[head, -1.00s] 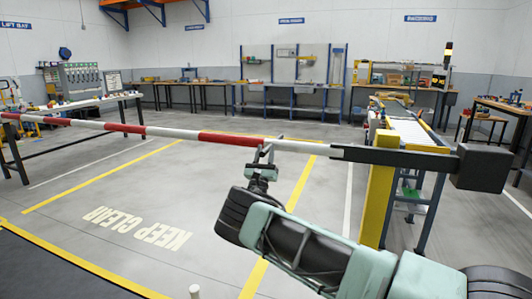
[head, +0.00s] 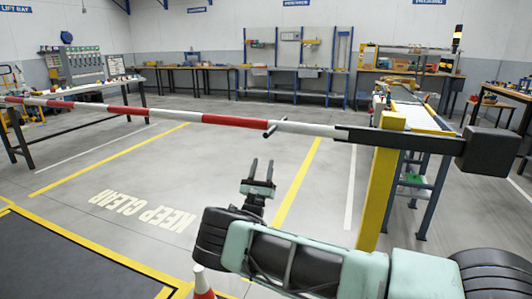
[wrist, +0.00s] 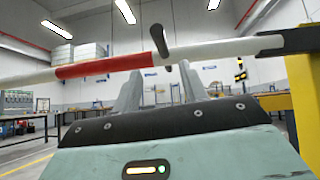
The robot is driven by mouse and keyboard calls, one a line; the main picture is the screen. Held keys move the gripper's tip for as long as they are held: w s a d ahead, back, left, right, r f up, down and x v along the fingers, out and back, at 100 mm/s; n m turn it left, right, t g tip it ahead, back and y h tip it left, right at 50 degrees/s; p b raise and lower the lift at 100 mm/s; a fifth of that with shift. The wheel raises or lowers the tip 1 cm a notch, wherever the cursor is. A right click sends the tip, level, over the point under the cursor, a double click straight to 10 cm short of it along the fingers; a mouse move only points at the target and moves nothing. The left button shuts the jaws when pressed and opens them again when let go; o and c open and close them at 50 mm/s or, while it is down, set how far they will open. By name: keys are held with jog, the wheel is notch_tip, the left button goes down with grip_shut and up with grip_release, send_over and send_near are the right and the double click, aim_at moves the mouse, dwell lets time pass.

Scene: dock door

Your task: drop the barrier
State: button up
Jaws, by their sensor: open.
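The barrier is a red-and-white boom (head: 232,121) that lies about level across the head view. It joins a yellow post (head: 377,195) on the right, with a black counterweight block (head: 487,151) beyond the post. A short dark handle (head: 270,129) sticks out of the boom. My gripper (head: 262,163) is open and empty, below the handle and apart from it in the head view. In the wrist view the boom (wrist: 105,66) and handle (wrist: 160,42) show beyond and above my open fingers (wrist: 160,75).
A traffic cone (head: 203,284) stands at the bottom, partly cut off. A dark floor area with yellow edging (head: 75,232) lies at lower left. Behind the post is a roller conveyor (head: 412,115). The "KEEP CLEAR" floor (head: 145,210) is bare. Workbenches line the back wall.

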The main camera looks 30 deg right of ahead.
jog(key=shift+v, duration=2.4)
jog(key=s+d+r+m+g+h+p, duration=0.25)
jog(key=s+d+m+g, duration=0.4)
jog(key=m+g, duration=0.6)
jog(key=s+a+m+g+y+p, duration=0.1)
jog(key=s+a+m+g+y, duration=0.15)
jog(key=s+g+y, duration=0.55)
jog(key=s+a+r+m+y+p, duration=0.2)
jog(key=s+a+r+y, duration=0.2)
jog(key=s+a, duration=0.5)
jog(key=s+a+r+m+t+y+p, duration=0.1)
jog(key=s+a+r+y, duration=0.4)
jog(key=s, duration=0.7)
jog(key=s+a+r+m+y+p, duration=0.2)
jog(key=s+a+r+y+p, duration=0.2)
jog(key=s+a+r, duration=0.4)
jog(key=s+a+y, duration=0.1)
jog(key=s+a, duration=0.2)
jog(key=a, duration=0.2)
jog(key=shift+r+m, duration=0.3)
jog(key=shift+m, duration=0.1)
jog(key=shift+s+a+t, duration=0.1)
jog(key=shift+s+t, duration=0.05)
jog(key=shift+t, duration=0.1)
